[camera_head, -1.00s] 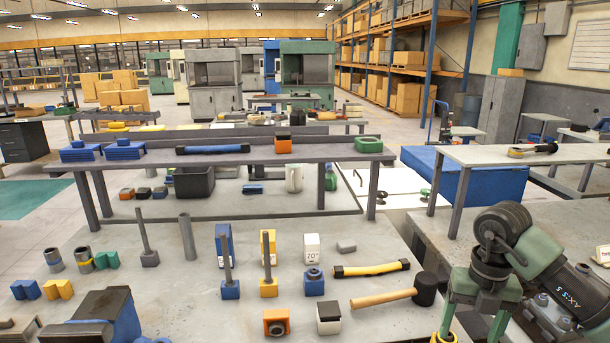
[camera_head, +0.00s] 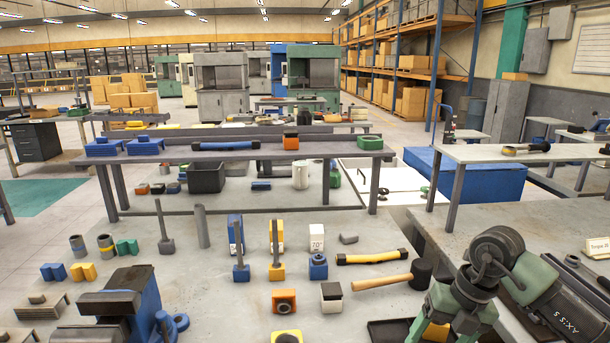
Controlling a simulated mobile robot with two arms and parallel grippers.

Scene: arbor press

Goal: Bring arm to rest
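My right arm (camera_head: 490,268), green and dark grey, comes in at the lower right over the front bench's right side. My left arm and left gripper are out of the picture. The front bench (camera_head: 370,222) carries a blue and dark grey vise (camera_head: 122,290) at the lower left. A hammer (camera_head: 385,281) with a wooden handle and black head lies just left of my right arm.
Blocks, posts and a yellow-black bar (camera_head: 372,257) stand or lie on the front bench. A longer table (camera_head: 340,150) is behind it. A side table (camera_head: 475,154) and a blue box (camera_head: 470,178) are at the right. A dark tray (camera_head: 390,329) lies beside my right arm.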

